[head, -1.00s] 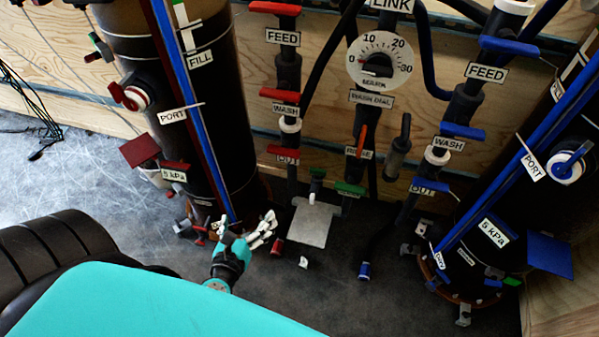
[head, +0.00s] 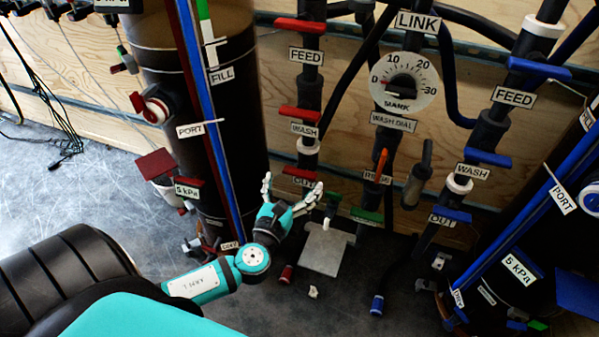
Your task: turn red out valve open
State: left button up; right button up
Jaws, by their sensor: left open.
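The red out valve handle (head: 301,173) is on the left pipe in the head view, below the red wash handle (head: 300,113) and the red feed handle (head: 300,26). Its OUT label is partly hidden by my gripper. My left gripper (head: 292,191) is open, its fingers pointing up, just below and beside the red out handle. I cannot tell whether a finger touches the handle. My right gripper is not in view.
A black tank (head: 203,100) stands to the left of the pipe. A dial (head: 403,82) and an orange handle (head: 381,160) are to the right. A green handle (head: 367,215) and a grey plate (head: 327,248) sit low beside my gripper. Blue-handled pipes stand farther right.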

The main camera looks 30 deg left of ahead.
aim_at(298, 175)
pick_arm(q)
jog(key=x, duration=0.4)
jog(key=shift+w, duration=0.35)
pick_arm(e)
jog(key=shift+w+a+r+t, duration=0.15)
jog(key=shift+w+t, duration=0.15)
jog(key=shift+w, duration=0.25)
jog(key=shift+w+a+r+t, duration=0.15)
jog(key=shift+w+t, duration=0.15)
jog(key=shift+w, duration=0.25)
pick_arm(q)
jog(key=c, duration=1)
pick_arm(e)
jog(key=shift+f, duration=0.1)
